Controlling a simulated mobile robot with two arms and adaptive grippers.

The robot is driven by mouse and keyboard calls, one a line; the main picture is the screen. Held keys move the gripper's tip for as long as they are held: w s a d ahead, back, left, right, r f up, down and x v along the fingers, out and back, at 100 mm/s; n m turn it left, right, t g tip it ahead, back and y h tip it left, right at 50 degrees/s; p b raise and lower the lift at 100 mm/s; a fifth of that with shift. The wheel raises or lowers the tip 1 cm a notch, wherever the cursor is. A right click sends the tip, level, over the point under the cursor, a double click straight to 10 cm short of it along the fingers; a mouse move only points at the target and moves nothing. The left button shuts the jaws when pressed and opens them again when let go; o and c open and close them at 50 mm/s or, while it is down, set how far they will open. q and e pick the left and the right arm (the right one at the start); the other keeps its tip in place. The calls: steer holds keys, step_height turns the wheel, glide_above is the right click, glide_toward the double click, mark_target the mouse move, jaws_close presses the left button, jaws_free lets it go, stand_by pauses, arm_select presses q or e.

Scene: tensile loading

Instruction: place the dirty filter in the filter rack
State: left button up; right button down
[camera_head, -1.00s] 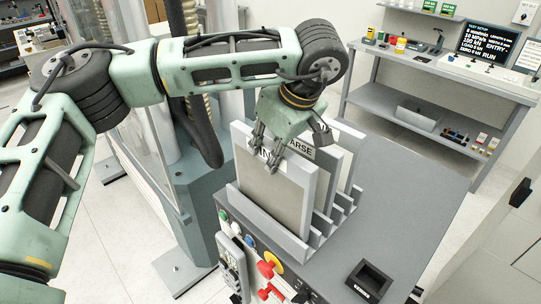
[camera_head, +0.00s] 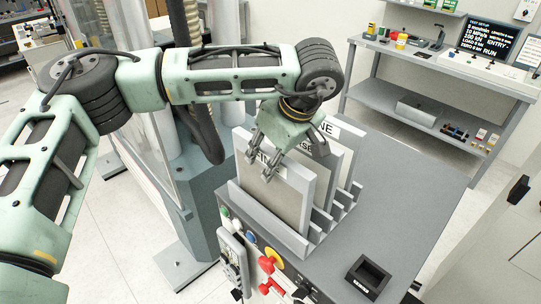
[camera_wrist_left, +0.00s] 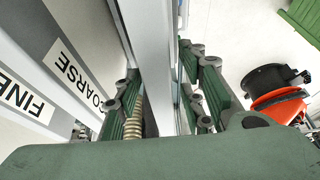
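The dirty filter, a flat grey panel with a pale frame (camera_head: 290,200), stands upright in the front slot of the filter rack (camera_head: 262,222). My left gripper (camera_head: 262,166) is at its top edge, with two dark fingers over the front face and the rest hidden behind the panel. They appear shut on it. In the left wrist view the panel (camera_wrist_left: 155,40) runs edge-on between the green fingers (camera_wrist_left: 205,85). The filter's label is mostly covered by the fingers. My right gripper is not in view.
Filters labelled COARSE (camera_wrist_left: 72,68) and FINE (camera_head: 328,128) stand in the slots behind. The grey cabinet top (camera_head: 400,190) is clear to the right, apart from a small black tray (camera_head: 368,278). Buttons (camera_head: 268,262) line the cabinet's front. A machine column (camera_head: 200,190) stands close left.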

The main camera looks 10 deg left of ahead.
arm_select(q)
steer(key=shift+r, duration=0.15)
steer(key=shift+d+r, duration=0.2)
steer(key=shift+r, duration=0.1)
steer(key=b+v, duration=0.3)
steer(key=v, duration=0.8)
steer(key=shift+b, duration=0.3)
